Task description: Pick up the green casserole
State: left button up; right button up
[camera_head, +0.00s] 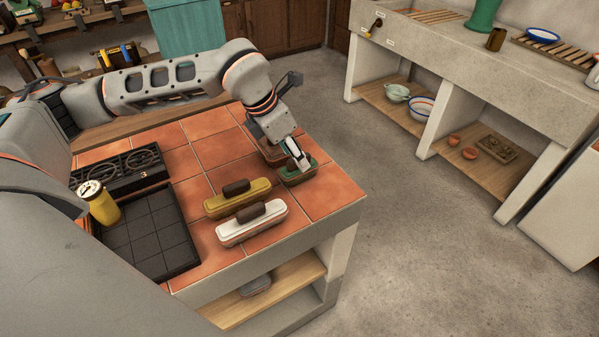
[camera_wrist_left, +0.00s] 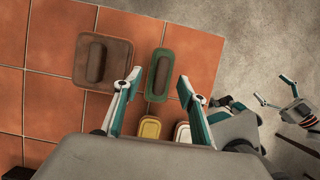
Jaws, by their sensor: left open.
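The green casserole (camera_head: 298,177) is a small oblong dish with a brown handle on its lid. It sits on the tiled counter near the far right corner, partly hidden by my left gripper (camera_head: 300,162) in the head view. In the left wrist view the green casserole (camera_wrist_left: 163,91) lies lengthwise between and ahead of the spread fingertips of my left gripper (camera_wrist_left: 158,76). The left gripper is open and empty; I cannot tell whether it touches the dish. My right gripper (camera_wrist_left: 270,86) shows at the right of the wrist view, fingers apart and empty, over the floor.
A brown casserole (camera_wrist_left: 97,59) stands close beside the green one. A yellow casserole (camera_head: 238,203) and a white one (camera_head: 252,224) stand nearer on the counter (camera_head: 325,203). A stove (camera_head: 122,174) and a yellow canister (camera_head: 99,203) are left. Floor (camera_head: 420,230) is clear at right.

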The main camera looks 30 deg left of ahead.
pick_arm(q)
jog(key=x, duration=0.4)
jog(key=shift+d+f, duration=0.15)
jog(key=shift+f, duration=0.25)
jog(key=c, duration=1.1)
